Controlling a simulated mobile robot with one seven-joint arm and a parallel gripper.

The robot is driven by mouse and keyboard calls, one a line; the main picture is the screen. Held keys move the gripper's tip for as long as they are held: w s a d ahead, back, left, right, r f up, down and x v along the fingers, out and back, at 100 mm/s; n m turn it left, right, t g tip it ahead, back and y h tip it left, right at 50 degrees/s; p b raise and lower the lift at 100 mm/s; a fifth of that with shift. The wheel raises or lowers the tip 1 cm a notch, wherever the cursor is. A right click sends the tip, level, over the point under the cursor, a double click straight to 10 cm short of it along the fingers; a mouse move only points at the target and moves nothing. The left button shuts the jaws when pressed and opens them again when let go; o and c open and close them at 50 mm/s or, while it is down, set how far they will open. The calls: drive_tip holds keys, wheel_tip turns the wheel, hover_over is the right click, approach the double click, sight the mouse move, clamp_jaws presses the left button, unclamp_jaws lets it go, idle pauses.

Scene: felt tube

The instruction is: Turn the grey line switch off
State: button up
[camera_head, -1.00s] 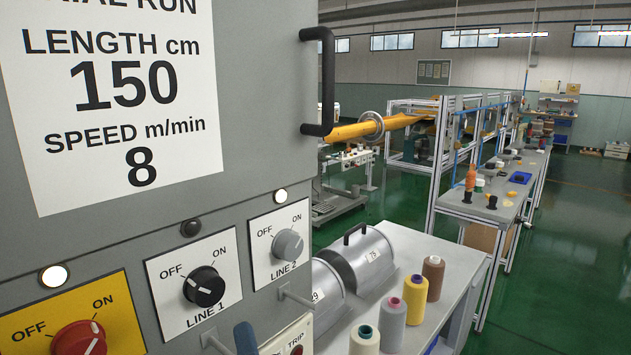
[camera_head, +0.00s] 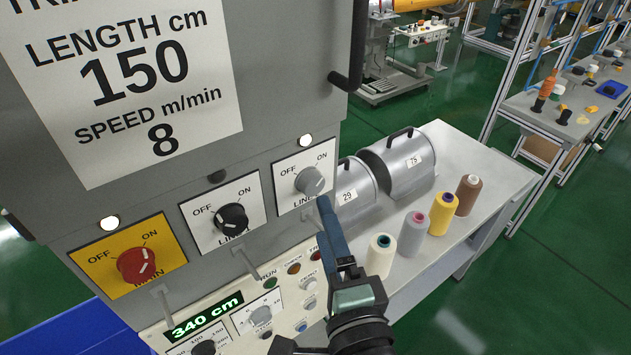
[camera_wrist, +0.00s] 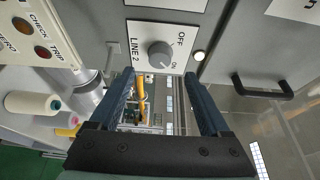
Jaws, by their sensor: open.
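The grey line switch is a round grey knob (camera_head: 309,181) on a white plate marked LINE 2, with OFF at its upper left and ON at its upper right. In the wrist view the grey knob (camera_wrist: 160,54) has its pale mark on the ON side. The lamp (camera_head: 305,140) above its plate is lit. My gripper (camera_head: 324,205) is open and empty, its blue fingers just below the knob and covering part of the LINE 2 label. In the wrist view my gripper (camera_wrist: 159,78) has its fingertips apart, with the knob ahead, centred between them.
A black LINE 1 knob (camera_head: 231,217) and a red MAIN knob (camera_head: 137,264) sit to the left. A lower panel (camera_head: 290,290) has buttons and a display. A black handle (camera_head: 352,60) juts from the cabinet's right edge. Thread cones and metal drums stand on the grey bench (camera_head: 470,150) at right.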

sight(313, 189)
drive_tip(key=p+x, duration=0.1)
drive_tip(key=x, duration=0.6)
drive_tip(key=shift+w+p, duration=0.25)
drive_tip(key=shift+p, duration=0.1)
drive_tip(key=shift+c, duration=0.2)
clamp_jaws()
